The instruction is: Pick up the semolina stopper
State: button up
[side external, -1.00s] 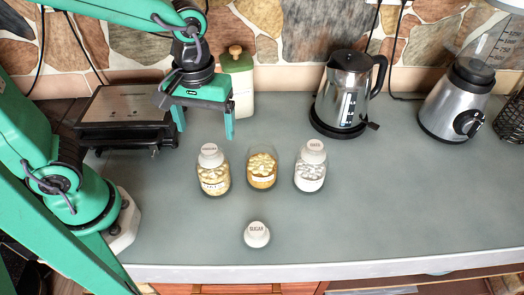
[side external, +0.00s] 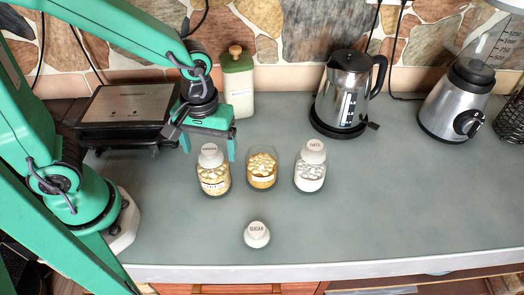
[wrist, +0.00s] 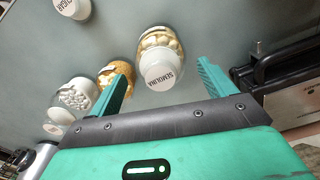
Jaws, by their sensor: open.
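The semolina stopper (side external: 210,153) is white and round and sits in the mouth of the left glass jar (side external: 213,182), which holds pale pieces. The wrist view shows the stopper (wrist: 160,72) with its label readable, and the jar (wrist: 158,40) beyond it. My gripper (side external: 209,150) is open and empty, a little behind and above this jar. In the wrist view the stopper appears between the spread fingertips (wrist: 162,74), and I see no contact.
The middle jar (side external: 262,173) has no stopper. The right jar (side external: 309,177) wears the oats stopper (side external: 313,151). The sugar stopper (side external: 257,234) lies on the counter in front. A grill (side external: 124,112), canister (side external: 238,88), kettle (side external: 340,95) and blender (side external: 455,105) stand behind. The front right counter is clear.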

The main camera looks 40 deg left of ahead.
aim_at(210, 149)
jog(key=shift+f, duration=0.25)
dwell(0.3)
jog(key=c, duration=1.1)
jog(key=shift+r, duration=0.2)
jog(key=shift+r, duration=0.45)
notch_tip(210, 149, up, 3)
jog(key=shift+f, duration=0.1)
jog(key=s+d+r, duration=0.2)
jog(key=s, duration=0.1)
jog(key=s+d+r, duration=0.2)
jog(key=s, duration=0.1)
jog(key=s+d+r, duration=0.3)
jog(key=shift+s+d, duration=0.1)
